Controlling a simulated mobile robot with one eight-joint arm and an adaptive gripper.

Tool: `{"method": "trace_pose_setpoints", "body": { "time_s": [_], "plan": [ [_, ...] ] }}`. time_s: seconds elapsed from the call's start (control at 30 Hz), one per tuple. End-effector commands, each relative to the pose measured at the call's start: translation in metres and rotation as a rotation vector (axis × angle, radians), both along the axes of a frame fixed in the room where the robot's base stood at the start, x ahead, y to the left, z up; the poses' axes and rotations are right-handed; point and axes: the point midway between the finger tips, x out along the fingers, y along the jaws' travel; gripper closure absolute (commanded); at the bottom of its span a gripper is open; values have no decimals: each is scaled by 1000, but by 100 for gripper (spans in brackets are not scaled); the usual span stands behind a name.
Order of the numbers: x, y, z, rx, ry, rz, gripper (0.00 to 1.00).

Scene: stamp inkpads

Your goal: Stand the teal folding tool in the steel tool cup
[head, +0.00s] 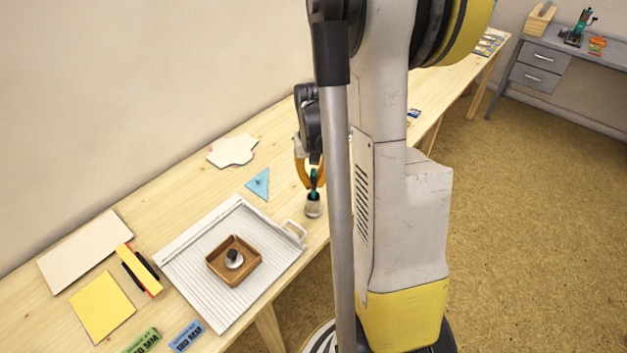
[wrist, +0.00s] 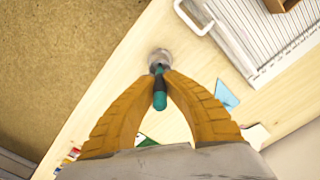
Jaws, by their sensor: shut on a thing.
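The teal folding tool (head: 314,178) is held upright between the orange fingers of my gripper (head: 309,172), directly above the steel tool cup (head: 313,208). The small cup stands near the front edge of the wooden bench. In the wrist view, the fingertips of my gripper (wrist: 161,74) close around the tool (wrist: 160,97), and the cup (wrist: 160,57) shows just beyond them. The tool's lower end overlaps the cup's mouth. I cannot tell how far inside it is, or whether it touches the cup.
A ribbed white tray (head: 185,262) with a wire handle lies left of the cup, holding a wooden box (head: 214,266) with a dark-knobbed stamp. A blue triangle (head: 258,184) and a cream card (head: 232,150) lie behind.

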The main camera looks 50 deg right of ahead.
Motion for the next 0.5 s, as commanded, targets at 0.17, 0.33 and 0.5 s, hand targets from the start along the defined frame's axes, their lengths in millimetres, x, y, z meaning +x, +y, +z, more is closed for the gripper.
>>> {"method": "trace_pose_setpoints", "body": {
  "time_s": [0.17, 0.33, 0.5],
  "plan": [
    [0, 0, 0, 0, 0, 0, 100],
    [0, 0, 0, 0, 0, 0, 69],
    [0, 0, 0, 0, 0, 0, 69]
  ]
}}
